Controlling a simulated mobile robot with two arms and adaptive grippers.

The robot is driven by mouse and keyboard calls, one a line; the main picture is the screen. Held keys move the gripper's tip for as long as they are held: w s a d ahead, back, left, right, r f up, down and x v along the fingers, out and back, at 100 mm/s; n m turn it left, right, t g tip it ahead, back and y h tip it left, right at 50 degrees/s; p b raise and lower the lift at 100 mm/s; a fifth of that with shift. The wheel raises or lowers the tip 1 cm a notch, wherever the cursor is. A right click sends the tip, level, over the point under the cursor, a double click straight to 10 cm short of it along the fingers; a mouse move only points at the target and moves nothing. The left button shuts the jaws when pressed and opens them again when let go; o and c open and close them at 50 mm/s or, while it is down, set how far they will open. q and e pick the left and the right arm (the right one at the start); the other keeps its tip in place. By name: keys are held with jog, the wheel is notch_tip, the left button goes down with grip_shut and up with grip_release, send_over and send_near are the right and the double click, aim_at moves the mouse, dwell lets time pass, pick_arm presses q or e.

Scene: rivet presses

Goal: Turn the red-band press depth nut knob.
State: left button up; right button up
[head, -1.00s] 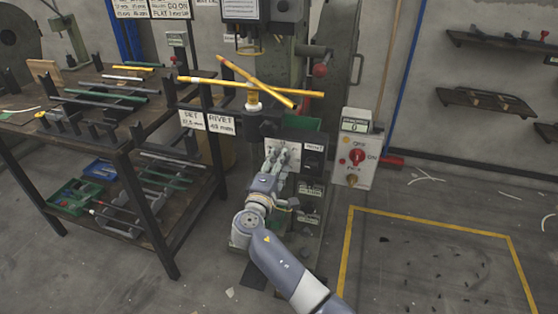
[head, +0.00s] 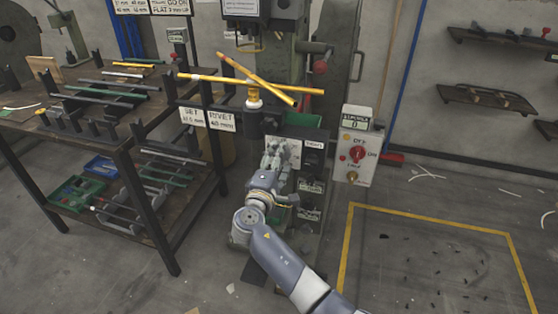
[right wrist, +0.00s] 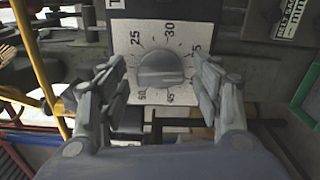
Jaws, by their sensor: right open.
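The depth knob (right wrist: 160,69) is a round grey knob with a raised grip bar, on a pale dial plate with printed numbers around it. The plate (head: 292,147) also shows on the front of the press in the head view, where my gripper hides the knob. My right gripper (right wrist: 161,64) is open, with one finger at each side of the knob and gaps between. In the head view my right gripper (head: 275,154) is in front of the plate. I cannot make out a red band. My left gripper is not in view.
Crossed yellow bars (head: 250,82) lie above the plate at the press. A control box (head: 355,150) with a red knob stands right of it. A dark workbench (head: 85,127) with rods is at left. The floor within the yellow outline (head: 430,224) is mostly clear.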

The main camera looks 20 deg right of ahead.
jog(key=v, duration=1.2)
